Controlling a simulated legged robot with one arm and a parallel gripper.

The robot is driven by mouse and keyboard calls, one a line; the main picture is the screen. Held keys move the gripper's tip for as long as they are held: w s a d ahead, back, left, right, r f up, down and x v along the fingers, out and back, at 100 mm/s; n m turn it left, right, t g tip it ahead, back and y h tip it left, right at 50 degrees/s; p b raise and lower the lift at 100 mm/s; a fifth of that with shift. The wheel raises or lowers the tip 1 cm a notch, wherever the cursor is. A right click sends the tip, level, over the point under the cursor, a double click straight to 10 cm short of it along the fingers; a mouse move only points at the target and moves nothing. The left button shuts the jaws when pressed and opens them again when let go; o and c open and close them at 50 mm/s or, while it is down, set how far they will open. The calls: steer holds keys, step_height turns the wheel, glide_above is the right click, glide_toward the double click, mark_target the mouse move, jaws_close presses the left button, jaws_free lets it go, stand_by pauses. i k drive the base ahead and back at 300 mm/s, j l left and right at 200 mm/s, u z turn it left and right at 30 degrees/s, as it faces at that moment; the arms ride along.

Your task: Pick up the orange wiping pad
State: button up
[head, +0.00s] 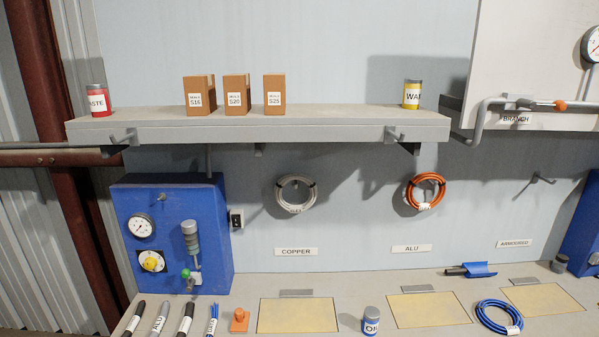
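The orange wiping pad (239,320) lies on the grey bench top near the front, in the lower part of the head view. It is small, with a raised knob or handle on top. It sits between a bundle of blue cable pieces on its left and a yellow panel on its right, apart from both as far as I can tell. Nothing covers it. My gripper is not in this view.
A blue cabinet (175,215) stands behind; a shelf (260,130) overhangs.

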mark_target(241, 321)
steer(key=i+l+u, duration=0.1)
steer(key=i+u, duration=0.25)
steer(key=i, duration=0.2)
steer(key=i+l+u, duration=0.25)
steer(key=i+u, duration=0.15)
steer(key=i, duration=0.15)
